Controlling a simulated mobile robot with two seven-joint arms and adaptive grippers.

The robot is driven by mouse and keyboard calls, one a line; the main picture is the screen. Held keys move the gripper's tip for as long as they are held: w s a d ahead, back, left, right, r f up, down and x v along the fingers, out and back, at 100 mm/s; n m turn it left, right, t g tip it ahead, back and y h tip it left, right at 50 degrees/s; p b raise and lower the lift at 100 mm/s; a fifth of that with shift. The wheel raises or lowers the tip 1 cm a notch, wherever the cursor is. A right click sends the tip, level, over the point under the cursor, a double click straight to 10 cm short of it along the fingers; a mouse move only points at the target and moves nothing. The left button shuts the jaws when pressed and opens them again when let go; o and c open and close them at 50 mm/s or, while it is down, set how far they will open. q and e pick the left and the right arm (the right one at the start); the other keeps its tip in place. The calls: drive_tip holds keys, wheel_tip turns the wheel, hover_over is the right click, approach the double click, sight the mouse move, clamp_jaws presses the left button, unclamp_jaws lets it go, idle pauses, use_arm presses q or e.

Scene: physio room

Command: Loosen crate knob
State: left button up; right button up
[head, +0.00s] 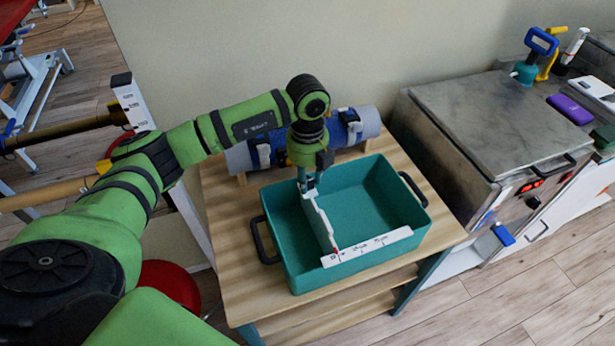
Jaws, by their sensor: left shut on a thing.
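A teal crate (393,180) with black side handles stands on a wooden table. A white divider (320,222) runs across its inside from back to front. A white scale strip (368,247) lies along the front rim, with a small red mark near the divider's front end. My left gripper (309,184) points down at the divider's back end, by the crate's back wall. It is shut on the crate knob there. The knob itself is mostly hidden by the fingers, so its turn cannot be seen. My right gripper is not in view.
A blue and grey roll (368,122) lies on the wooden table (237,290) behind the crate, close to my left wrist. A metal-topped cabinet (490,120) with bottles and a purple case (570,109) stands at right. A red round seat (170,283) is at lower left.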

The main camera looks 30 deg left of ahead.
use_arm(q)
drive_tip(key=n, duration=0.5)
drive_tip(key=shift+n, duration=0.3)
drive_tip(key=n, duration=0.5)
drive_tip(key=shift+n, duration=0.4)
drive_tip(key=shift+p, duration=0.3)
drive_tip(key=o, duration=1.2)
drive_tip(key=shift+c, duration=0.2)
